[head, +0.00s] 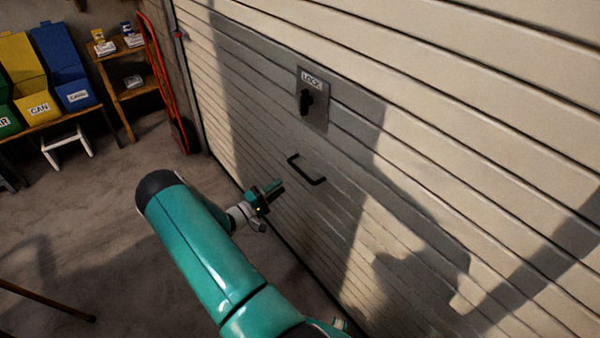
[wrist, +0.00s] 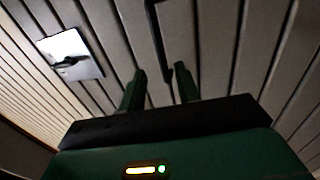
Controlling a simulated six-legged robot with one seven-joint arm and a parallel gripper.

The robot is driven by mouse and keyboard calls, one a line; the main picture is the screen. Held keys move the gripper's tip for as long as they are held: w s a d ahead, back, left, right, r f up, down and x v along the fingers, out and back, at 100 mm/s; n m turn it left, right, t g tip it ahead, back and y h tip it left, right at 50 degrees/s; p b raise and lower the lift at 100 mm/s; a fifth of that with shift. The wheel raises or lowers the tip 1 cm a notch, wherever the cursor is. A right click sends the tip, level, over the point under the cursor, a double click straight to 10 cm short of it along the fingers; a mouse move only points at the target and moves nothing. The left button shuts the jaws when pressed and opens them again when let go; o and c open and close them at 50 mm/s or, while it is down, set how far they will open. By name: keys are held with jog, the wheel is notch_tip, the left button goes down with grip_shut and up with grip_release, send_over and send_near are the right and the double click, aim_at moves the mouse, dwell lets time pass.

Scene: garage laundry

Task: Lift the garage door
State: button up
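The garage door (head: 440,140) is a cream slatted panel filling the right of the head view, its bottom edge at the floor. A black bar handle (head: 306,170) is fixed low on it, below a lock plate (head: 312,98) marked LOCK with a black latch. My gripper (head: 279,187) is just left of and below the handle in the head view, apart from it. In the wrist view my gripper (wrist: 160,72) has its two green fingers spread with nothing held. The handle (wrist: 158,40) shows beyond the fingertips, and the lock plate (wrist: 71,55) is at upper left.
Colored bins (head: 40,110) stand on a bench at the far left, with a white stool (head: 66,138) below. A wooden shelf (head: 128,85) and a red hand truck (head: 163,75) stand by the door's left side. The concrete floor (head: 100,210) between is mostly clear.

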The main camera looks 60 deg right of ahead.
aim_at(300, 170)
jog(key=x, duration=1)
jog(key=shift+d+r, duration=0.1)
jog(key=shift+d, duration=0.1)
grip_shut()
